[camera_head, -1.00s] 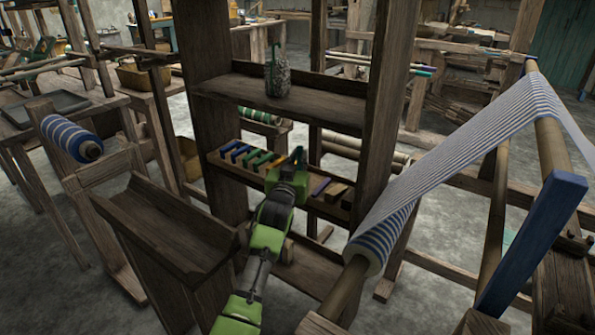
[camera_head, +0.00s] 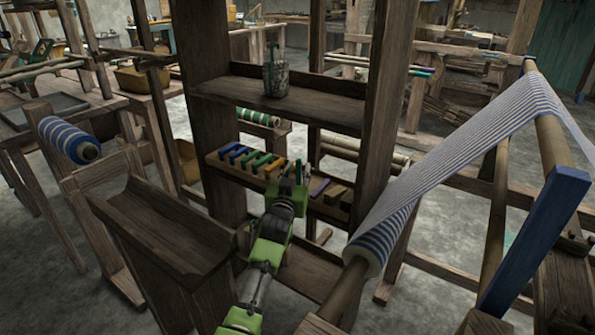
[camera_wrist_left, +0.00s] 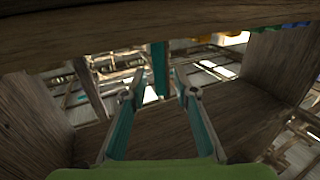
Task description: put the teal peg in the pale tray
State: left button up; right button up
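A narrow upright teal piece, which looks like the teal peg (camera_wrist_left: 159,68), shows in the left wrist view beyond and between my fingertips, below a wooden beam. My left gripper (camera_wrist_left: 160,95) is open, its two fingers apart with nothing between the tips. In the head view my left gripper (camera_head: 298,168) is in front of the peg rack (camera_head: 244,171) and hides part of it, so I cannot make out the teal peg there. I cannot make out a pale tray in either view. My right gripper is not in view.
A shelf (camera_head: 320,106) above bears a grey pot (camera_head: 276,78). Striped cloth (camera_head: 440,160) stretches at right, a wooden trough (camera_head: 160,220) at left.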

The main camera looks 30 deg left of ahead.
pick_arm(q)
jog(key=shift+r, duration=0.15)
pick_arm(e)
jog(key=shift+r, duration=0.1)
